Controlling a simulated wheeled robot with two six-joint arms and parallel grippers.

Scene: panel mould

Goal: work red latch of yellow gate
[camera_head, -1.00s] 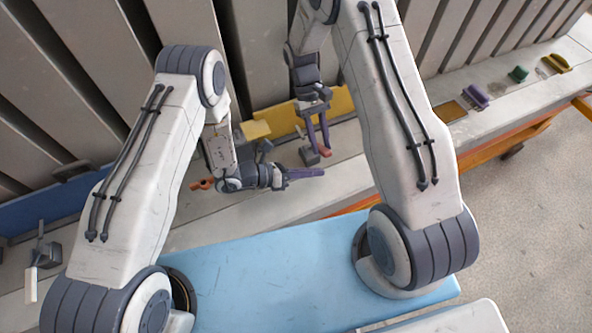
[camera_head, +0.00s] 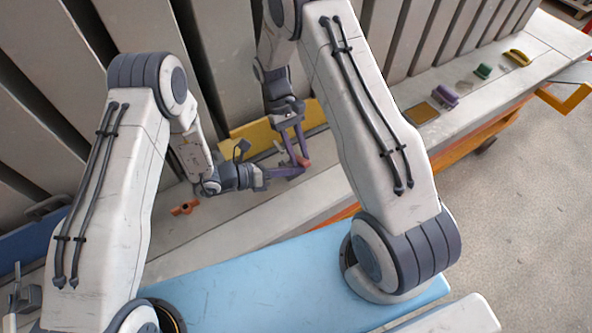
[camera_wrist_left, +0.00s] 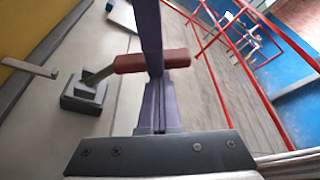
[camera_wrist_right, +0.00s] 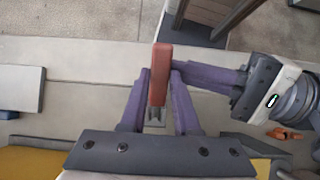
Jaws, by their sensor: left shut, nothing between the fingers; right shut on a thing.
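The red latch handle (camera_head: 305,162) sticks out from a small grey latch base (camera_wrist_left: 84,92) on the grey ledge. The yellow gate (camera_head: 262,136) stands behind it and also shows in the left wrist view (camera_wrist_left: 28,30). My right gripper (camera_head: 301,160) reaches down and is shut on the red handle, which shows between its purple fingers in the right wrist view (camera_wrist_right: 161,75). My left gripper (camera_head: 301,170) comes in from the side, shut and empty. Its fingertips are right beside the handle; I cannot tell whether they touch it.
An orange part (camera_head: 185,207) lies on the ledge near my left wrist. A purple handle (camera_head: 445,95), a green one (camera_head: 482,71) and a yellow one (camera_head: 517,57) sit along the ledge to the right. Grey upright panels (camera_head: 225,50) stand close behind. Open floor (camera_head: 520,190) is at right.

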